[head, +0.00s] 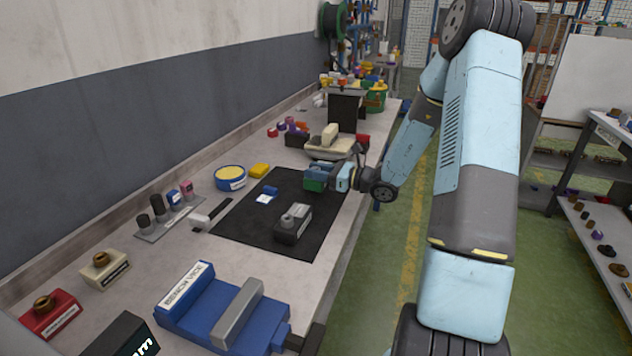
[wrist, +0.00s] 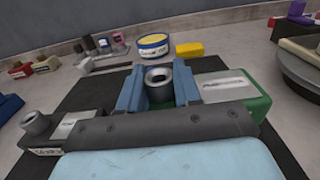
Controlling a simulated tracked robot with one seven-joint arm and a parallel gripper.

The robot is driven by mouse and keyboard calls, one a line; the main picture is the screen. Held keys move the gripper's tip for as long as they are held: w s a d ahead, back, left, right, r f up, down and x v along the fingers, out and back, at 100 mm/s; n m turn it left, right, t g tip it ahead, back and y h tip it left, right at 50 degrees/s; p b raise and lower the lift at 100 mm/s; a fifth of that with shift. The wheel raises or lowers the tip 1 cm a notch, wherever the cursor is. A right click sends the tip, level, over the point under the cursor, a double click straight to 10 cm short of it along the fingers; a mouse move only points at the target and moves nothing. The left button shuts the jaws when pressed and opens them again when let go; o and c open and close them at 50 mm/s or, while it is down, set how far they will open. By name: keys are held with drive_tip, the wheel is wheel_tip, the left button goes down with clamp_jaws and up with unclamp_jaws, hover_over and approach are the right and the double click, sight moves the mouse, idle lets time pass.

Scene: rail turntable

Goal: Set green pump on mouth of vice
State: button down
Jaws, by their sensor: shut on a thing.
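The green pump (head: 314,185) is between the blue fingers of my gripper (head: 318,173), over the far end of the black mat. In the wrist view my gripper (wrist: 158,78) is shut around the pump's grey round neck, and the pump's green body (wrist: 252,106) shows to the right with a pale label on top. Its underside is hidden, so I cannot tell whether it touches the mat. The blue bench vice (head: 195,304) lies at the near end of the bench, with a grey jaw bar (head: 238,312) across it. My gripper is far beyond the vice.
A dark pump-like block (head: 293,224) with a grey neck stands on the black mat (head: 255,232), between gripper and vice. A blue piece (head: 270,190) lies on the mat. A yellow-topped tin (head: 230,177), yellow block (head: 260,170) and tool rack (head: 168,222) line the wall side.

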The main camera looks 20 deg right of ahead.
drive_tip(key=shift+w+f, duration=0.2)
drive_tip(key=shift+f, duration=1.55)
drive_tip(key=c, duration=0.8)
unclamp_jaws()
